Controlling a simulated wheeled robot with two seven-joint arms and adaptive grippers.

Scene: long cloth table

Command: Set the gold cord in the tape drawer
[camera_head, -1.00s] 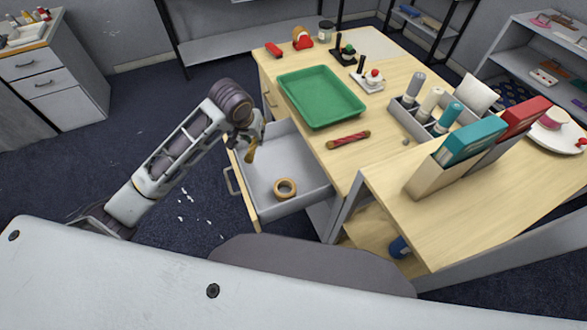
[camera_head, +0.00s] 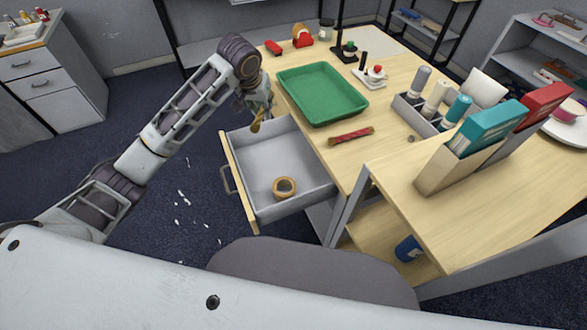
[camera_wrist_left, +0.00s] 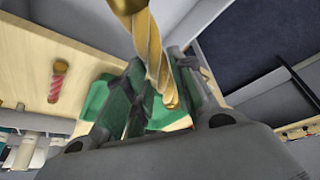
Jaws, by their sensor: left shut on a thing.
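The gold cord (camera_head: 256,125) is a twisted, golden bundle. It hangs from my left gripper (camera_head: 259,108), which is shut on it above the far left part of the open drawer. In the left wrist view the cord (camera_wrist_left: 150,45) sticks out from between the fingers (camera_wrist_left: 155,95). The tape drawer (camera_head: 238,182) is pulled out from the desk, with grey inner walls and a wooden front. A tan tape roll (camera_head: 284,187) lies on its floor towards the near side. My right gripper is not in view.
A green tray (camera_head: 322,117) and a red cord-like bundle (camera_head: 351,136) lie on the desk beside the drawer. A bottle holder (camera_head: 408,115) and upright file boxes (camera_head: 450,168) stand further right. The drawer floor around the tape roll is clear.

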